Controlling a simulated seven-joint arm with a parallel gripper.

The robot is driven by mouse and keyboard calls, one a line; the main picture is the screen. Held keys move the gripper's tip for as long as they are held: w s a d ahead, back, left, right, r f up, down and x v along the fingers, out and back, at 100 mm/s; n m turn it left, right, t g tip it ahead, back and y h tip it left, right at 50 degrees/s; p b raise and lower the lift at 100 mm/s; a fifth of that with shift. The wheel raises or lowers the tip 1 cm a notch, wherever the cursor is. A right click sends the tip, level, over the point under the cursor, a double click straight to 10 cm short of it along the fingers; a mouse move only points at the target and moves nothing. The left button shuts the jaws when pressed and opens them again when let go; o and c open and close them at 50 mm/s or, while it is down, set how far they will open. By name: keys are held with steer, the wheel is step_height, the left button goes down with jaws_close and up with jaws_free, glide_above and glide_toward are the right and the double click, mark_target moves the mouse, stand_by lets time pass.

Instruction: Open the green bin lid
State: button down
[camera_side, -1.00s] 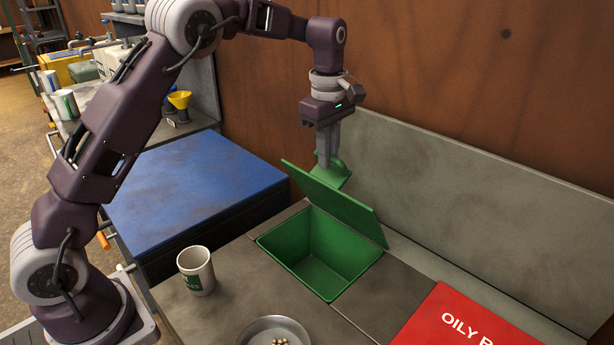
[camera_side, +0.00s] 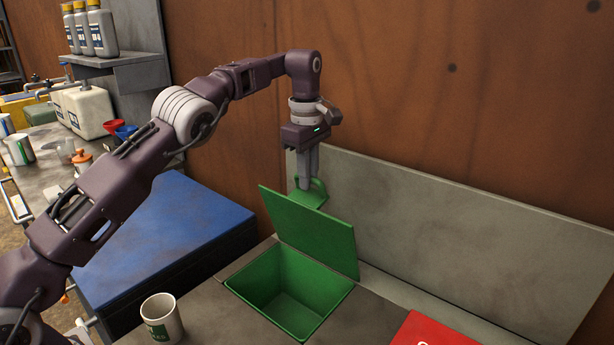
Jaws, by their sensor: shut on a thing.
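The green bin (camera_side: 292,292) is set into the grey bench top, and its empty inside shows. Its green lid (camera_side: 310,232) stands raised along the back edge of the opening, steeply tilted. A green handle (camera_side: 318,194) sticks out near the lid's upper edge. My gripper (camera_side: 306,186) points down above the lid and is shut on the handle. The fingers hide part of the handle.
A white and green mug (camera_side: 161,318) stands left of the bin. A blue box (camera_side: 160,236) lies further left. A red lid (camera_side: 428,330) is at the lower right. A grey backboard (camera_side: 440,230) and brown wall rise behind the bin.

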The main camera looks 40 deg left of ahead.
steer(key=shift+a+f, duration=0.1)
steer(key=shift+a, duration=0.05)
steer(key=c, duration=1.5)
jaws_free()
steer(key=shift+o, duration=0.5)
